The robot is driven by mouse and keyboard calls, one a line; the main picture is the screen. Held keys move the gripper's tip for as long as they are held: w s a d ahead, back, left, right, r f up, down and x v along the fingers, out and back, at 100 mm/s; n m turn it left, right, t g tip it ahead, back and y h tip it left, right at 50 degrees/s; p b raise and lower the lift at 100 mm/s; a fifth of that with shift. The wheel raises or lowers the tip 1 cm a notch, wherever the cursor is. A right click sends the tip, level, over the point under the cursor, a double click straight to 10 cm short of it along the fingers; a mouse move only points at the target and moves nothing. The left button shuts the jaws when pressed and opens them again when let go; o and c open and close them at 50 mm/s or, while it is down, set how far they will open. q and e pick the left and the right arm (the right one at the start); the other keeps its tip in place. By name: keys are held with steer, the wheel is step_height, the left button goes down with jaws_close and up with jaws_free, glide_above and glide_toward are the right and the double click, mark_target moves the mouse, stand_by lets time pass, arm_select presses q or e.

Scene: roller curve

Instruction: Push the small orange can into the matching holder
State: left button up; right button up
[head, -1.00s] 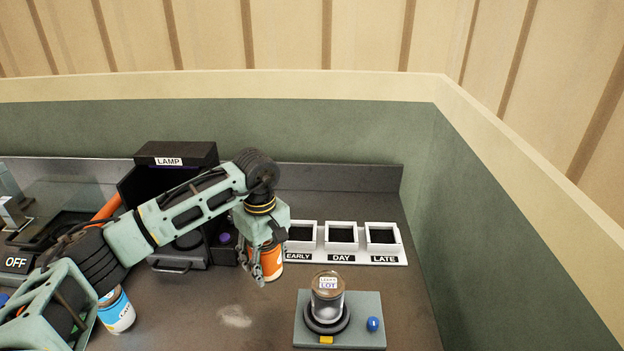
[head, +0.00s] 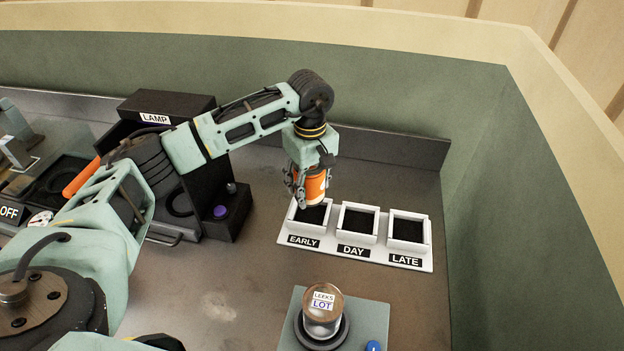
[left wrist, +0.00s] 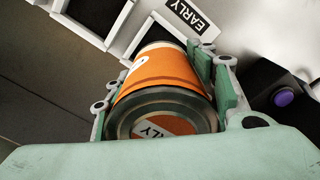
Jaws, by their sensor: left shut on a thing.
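My left gripper (head: 309,188) is shut on the small orange can (head: 316,187), just above the EARLY holder. In the left wrist view, the orange can (left wrist: 161,84) lies between the fingers, and the visible part of its end label reads "RLY". The white holder rack has three square dark-lined compartments: EARLY (head: 295,225), DAY (head: 347,236) and LATE (head: 398,243). The can's lower end overlaps the back of the EARLY compartment in the head view; I cannot tell whether it has entered it. My right gripper is not in view.
A black LAMP box (head: 166,105) with a purple button (head: 220,212) stands left of the rack. A grey-green stand (head: 373,318) holds a jar labelled LEEKS LOT (head: 322,312) in front. The counter between is clear.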

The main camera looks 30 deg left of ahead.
arm_select(q)
steer(key=f, duration=0.2)
steer(key=f+b, duration=0.1)
steer(key=f, duration=0.1)
steer(key=shift+w+b, duration=0.2)
steer(key=shift+b, duration=0.1)
steer(key=shift+f, duration=0.35)
steer(key=shift+f+b, duration=0.85)
steer(key=shift+b, duration=0.15)
steer(key=shift+f+b, duration=0.3)
steer(key=shift+f, duration=0.1)
steer(key=shift+s, duration=0.15)
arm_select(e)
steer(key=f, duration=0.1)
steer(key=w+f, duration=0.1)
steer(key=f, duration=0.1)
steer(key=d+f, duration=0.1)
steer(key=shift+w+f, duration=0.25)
